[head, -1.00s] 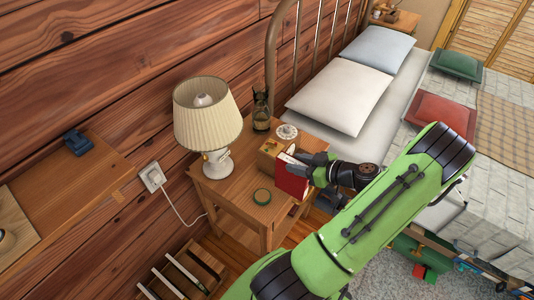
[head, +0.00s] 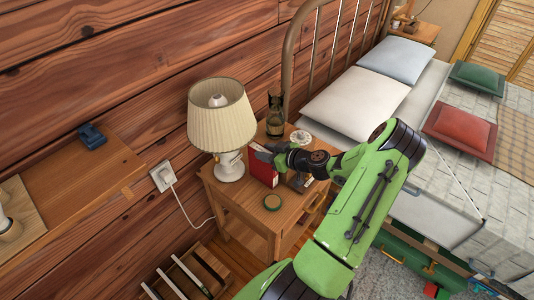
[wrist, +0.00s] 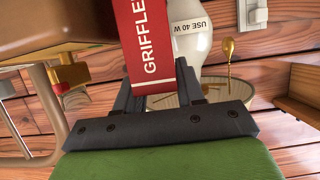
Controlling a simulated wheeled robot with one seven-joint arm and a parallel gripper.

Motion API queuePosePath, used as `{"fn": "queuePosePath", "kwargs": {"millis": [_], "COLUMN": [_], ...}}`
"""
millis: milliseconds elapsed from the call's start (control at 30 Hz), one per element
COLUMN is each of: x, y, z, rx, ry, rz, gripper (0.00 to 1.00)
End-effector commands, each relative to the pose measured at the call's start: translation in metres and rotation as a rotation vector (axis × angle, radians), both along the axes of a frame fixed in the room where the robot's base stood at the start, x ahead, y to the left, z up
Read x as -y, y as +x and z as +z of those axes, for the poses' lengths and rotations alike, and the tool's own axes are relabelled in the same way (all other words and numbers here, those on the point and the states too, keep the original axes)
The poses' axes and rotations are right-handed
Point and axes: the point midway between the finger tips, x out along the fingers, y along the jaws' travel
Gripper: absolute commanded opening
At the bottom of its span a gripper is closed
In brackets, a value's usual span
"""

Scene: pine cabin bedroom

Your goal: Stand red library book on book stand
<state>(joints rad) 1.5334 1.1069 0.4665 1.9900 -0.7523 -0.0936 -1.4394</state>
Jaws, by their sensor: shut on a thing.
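My gripper and wrist cover the part of the nightstand right of the book. I cannot make out the book stand clearly, nor whether the book touches a surface.
The bed (head: 432,100) stands to the right. The nightstand's front left is mostly clear.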

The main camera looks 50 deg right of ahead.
Motion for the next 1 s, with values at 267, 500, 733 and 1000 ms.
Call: {"fn": "queuePosePath", "kwargs": {"millis": [267, 500, 733, 1000], "x": [0.000, 0.000, 0.000, 0.006], "y": [0.000, 0.000, 0.000, -0.040], "z": [0.000, -0.001, 0.000, 0.019], "rx": [0.003, 0.001, 0.001, -0.002], "ry": [-0.003, -0.003, -0.003, -0.005], "rz": [0.002, 0.001, 0.001, -0.006], "gripper": [0.00, 0.63, 0.63, 0.63]}}
